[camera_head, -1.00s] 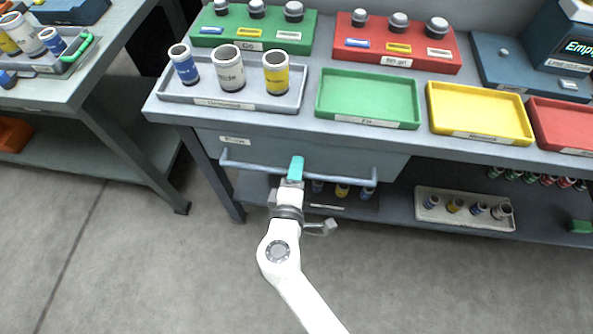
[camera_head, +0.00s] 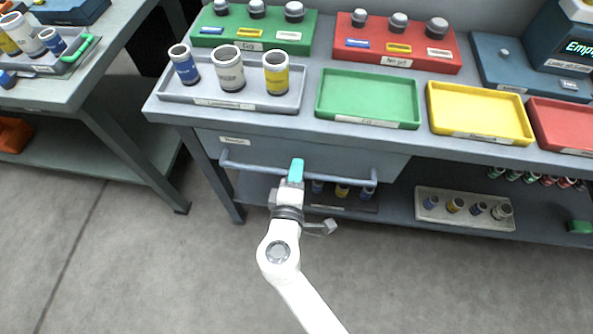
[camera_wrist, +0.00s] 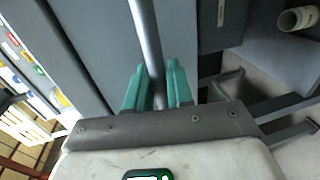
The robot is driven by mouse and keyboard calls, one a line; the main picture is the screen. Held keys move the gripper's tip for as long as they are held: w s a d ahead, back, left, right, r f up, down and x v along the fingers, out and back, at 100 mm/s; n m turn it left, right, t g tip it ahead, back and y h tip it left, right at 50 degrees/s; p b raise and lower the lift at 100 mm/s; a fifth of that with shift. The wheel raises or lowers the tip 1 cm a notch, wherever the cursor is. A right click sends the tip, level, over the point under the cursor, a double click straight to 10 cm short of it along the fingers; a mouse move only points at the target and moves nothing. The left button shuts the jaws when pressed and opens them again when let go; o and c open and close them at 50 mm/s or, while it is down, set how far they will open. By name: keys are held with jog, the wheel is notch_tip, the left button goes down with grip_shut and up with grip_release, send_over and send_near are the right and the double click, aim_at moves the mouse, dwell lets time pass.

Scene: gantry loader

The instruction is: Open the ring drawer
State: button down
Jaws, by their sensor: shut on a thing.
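The ring drawer (camera_head: 330,155) is under the front of the workbench top, with a small label at its left. It looks shut, its front in line below the bench edge. Its long grey bar handle (camera_head: 338,175) runs across the front. My gripper (camera_head: 296,172) is at the middle of the bar. In the wrist view, the bar (camera_wrist: 146,40) passes between the teal fingers of my gripper (camera_wrist: 158,85), which are shut on it. The inside of the drawer is hidden.
On the bench top stand a grey tray (camera_head: 199,96) with three cups, and green (camera_head: 368,121), yellow (camera_head: 485,134) and red trays. A lower shelf (camera_head: 395,212) holds a pale tray of small cups. Another bench is at left. The floor in front is clear.

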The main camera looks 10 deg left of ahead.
jog(key=s+b, duration=0.1)
jog(key=s, duration=2.5)
jog(key=shift+a, duration=0.4)
jog(key=c, duration=1.2)
grip_release()
jog(key=shift+s, duration=0.15)
jog(key=s, duration=0.3)
jog(key=s+r, duration=0.1)
jog(key=s, duration=0.3)
jog(key=s+r, duration=0.1)
jog(key=s, duration=0.2)
jog(key=shift+s+a, duration=0.2)
